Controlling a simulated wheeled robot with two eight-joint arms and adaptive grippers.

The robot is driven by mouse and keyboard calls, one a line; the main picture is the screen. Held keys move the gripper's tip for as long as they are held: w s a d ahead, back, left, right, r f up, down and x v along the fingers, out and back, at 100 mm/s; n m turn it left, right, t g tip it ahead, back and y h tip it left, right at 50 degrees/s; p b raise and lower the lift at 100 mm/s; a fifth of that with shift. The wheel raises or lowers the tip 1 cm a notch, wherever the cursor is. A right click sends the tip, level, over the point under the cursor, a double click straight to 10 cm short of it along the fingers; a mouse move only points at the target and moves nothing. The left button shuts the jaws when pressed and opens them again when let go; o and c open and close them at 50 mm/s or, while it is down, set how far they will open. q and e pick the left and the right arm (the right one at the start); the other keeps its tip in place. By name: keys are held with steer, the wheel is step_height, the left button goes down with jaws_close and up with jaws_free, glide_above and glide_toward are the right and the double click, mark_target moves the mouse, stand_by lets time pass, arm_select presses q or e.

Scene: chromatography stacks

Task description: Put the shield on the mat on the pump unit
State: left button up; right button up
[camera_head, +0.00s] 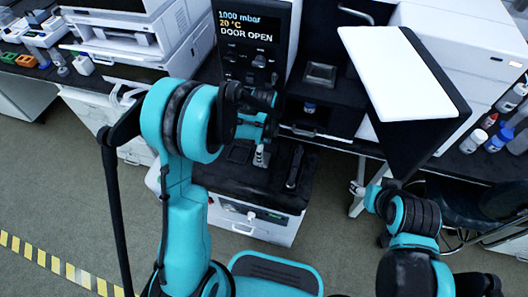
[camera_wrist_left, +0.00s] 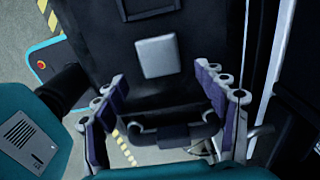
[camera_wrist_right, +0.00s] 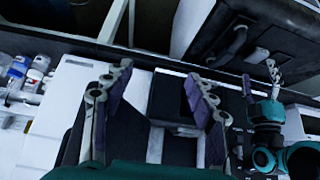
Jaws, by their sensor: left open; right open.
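A low unit with a black top and white front (camera_head: 262,222) stands before the bench. I cannot tell for certain whether it is the pump unit, or which piece is the shield or the mat. Its top carries a dark bar handle (camera_head: 293,166), also seen in the right wrist view (camera_wrist_right: 235,42). My left gripper (camera_head: 262,156) is open above this top. In the left wrist view its fingers (camera_wrist_left: 165,105) flank a dark bar (camera_wrist_left: 172,136); contact is unclear. A pale grey square plate (camera_wrist_left: 157,57) lies beyond. My right gripper (camera_wrist_right: 155,90) is open and hidden in the head view.
A display (camera_head: 252,40) reads DOOR OPEN. A large white panel with dark sides (camera_head: 395,70) rises at the right and covers part of the bench. Bottles (camera_head: 498,138) stand at the far right. A printer-like machine (camera_head: 125,40) is at the left. Floor is open at the lower left.

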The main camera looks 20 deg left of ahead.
arm_select(q)
steer(key=s+a+r+n+t+p, duration=0.15)
steer(key=s+r+n, duration=0.25)
steer(key=r, duration=0.5)
steer(key=s+r+n+t+p, duration=0.15)
steer(key=s+r+n, duration=0.3)
steer(key=r, duration=0.45)
steer(key=s+a+r+n+t, duration=0.2)
steer(key=s+r+n+t, duration=0.1)
steer(key=s+n, duration=0.5)
steer(key=shift+s+n+t+b, duration=0.2)
steer(key=shift+n+t+b, duration=0.15)
steer(key=shift+n+t, duration=0.45)
steer(key=shift+f, duration=0.1)
